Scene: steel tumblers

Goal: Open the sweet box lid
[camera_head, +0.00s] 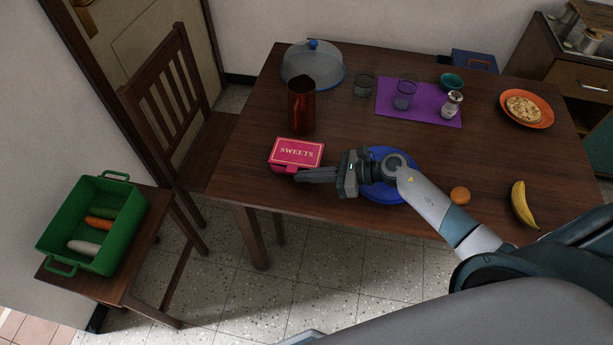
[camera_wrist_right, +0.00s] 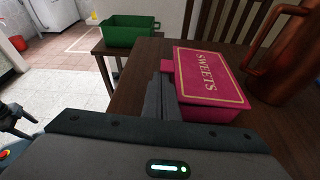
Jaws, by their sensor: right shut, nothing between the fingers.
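The sweet box (camera_head: 297,153) is a pink-red box with "SWEETS" in gold on its lid. It sits on the wooden table near the front edge, and its lid looks closed.
A copper pitcher (camera_head: 301,107) stands behind the box. A blue plate (camera_head: 377,190) lies under my right wrist. An orange (camera_head: 460,195) and a banana (camera_head: 523,205) lie at right. A green crate (camera_head: 66,205) of vegetables stands on a small side table. A chair (camera_head: 170,100) stands left.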

